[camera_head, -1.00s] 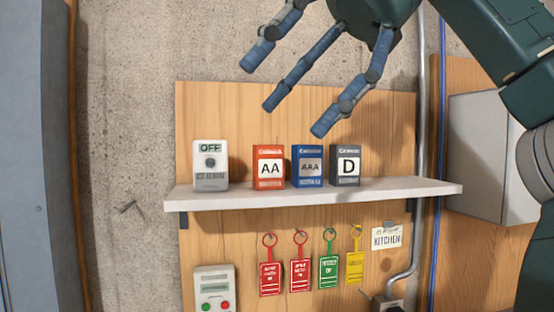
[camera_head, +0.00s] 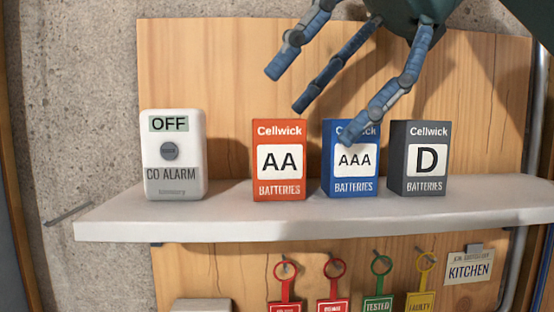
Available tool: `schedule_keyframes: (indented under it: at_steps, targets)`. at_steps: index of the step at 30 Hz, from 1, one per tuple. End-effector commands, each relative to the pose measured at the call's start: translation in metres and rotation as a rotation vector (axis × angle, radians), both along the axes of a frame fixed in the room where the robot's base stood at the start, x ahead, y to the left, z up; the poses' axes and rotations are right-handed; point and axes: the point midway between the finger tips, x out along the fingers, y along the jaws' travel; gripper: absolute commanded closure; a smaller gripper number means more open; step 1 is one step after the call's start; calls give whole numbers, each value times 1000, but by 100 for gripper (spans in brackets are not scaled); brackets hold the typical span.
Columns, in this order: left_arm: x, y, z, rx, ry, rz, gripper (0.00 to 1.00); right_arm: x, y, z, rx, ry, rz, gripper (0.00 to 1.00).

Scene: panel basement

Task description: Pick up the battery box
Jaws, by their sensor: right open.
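Three battery boxes stand upright in a row on a white shelf (camera_head: 230,226). The orange-red box reads AA (camera_head: 278,190), the blue box reads AAA (camera_head: 350,187), and the dark grey box reads D (camera_head: 427,186). My right gripper (camera_head: 330,108) comes in from the top, open and empty, its blue fingers spread and pointing down and left. One fingertip overlaps the top of the AAA box in the picture; I cannot tell if it touches. The other fingertips are above the AA box, apart from it. My left gripper is not in view.
A white CO alarm (camera_head: 174,182) reading OFF stands on the shelf left of the boxes. A wooden panel (camera_head: 210,60) is behind. Red, green and yellow tags and a KITCHEN label (camera_head: 469,268) hang below. The shelf is free between alarm and AA box.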

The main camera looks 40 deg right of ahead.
Motion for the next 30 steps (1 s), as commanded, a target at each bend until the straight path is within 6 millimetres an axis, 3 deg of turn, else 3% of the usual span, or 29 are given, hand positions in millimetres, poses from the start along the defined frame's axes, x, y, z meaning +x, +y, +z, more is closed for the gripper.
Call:
schedule_keyframes:
  at_steps: [12, 18, 25, 30]
  targets:
    - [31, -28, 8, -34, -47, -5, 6, 10, 18, -34, 1, 0, 3, 29]
    - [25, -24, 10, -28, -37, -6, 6, 17, 28, -47, 2, -1, 0, 29]
    - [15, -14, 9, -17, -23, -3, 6, 17, 28, -48, 2, -1, -1, 29]
    - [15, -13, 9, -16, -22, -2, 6, 17, 28, -48, 2, -1, -1, 61]
